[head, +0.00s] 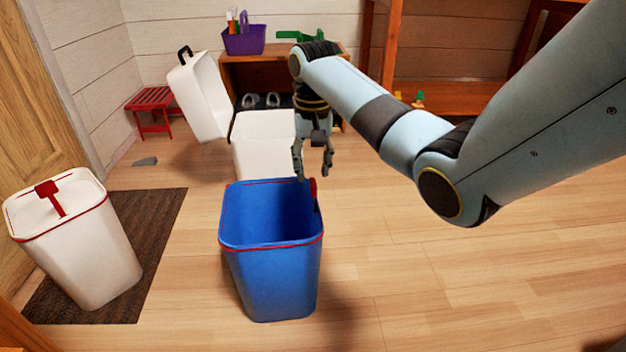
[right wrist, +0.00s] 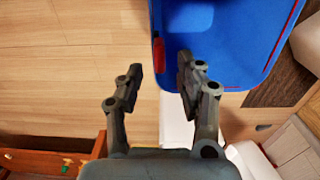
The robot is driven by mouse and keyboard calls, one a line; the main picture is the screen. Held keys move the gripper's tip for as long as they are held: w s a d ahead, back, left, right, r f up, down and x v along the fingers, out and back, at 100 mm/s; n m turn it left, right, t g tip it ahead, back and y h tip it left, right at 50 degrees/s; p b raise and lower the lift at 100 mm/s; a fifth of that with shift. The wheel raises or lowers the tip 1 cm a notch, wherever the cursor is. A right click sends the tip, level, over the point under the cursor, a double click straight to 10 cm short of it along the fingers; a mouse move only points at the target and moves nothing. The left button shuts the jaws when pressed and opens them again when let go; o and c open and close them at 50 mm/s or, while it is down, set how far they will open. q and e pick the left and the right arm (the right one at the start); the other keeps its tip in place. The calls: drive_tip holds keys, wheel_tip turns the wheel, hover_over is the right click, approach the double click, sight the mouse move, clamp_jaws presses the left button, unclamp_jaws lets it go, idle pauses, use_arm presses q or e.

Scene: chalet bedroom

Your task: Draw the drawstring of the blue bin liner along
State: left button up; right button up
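The blue bin liner (head: 270,215) lines a bin standing on the wooden floor, with its red drawstring (head: 270,246) running around the rim. A red drawstring tab (head: 313,188) sticks up at the right side of the rim. My right gripper (head: 314,174) points down just above that back right part of the rim. In the right wrist view its two fingers (right wrist: 158,66) are apart, with the red tab (right wrist: 158,50) showing beyond and between the tips, and the blue liner (right wrist: 220,40) to the right. Nothing is held between them. My left gripper is out of view.
A white bin (head: 100,262) with a red tab on top stands on a dark mat (head: 160,232) at the left. A purple caddy (head: 244,42) sits behind. Floor at right is clear.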

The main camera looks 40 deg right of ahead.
sight(313, 182)
wheel_tip(313, 182, up, 8)
drive_tip(key=shift+f, duration=0.2)
drive_tip(key=shift+c, duration=0.4)
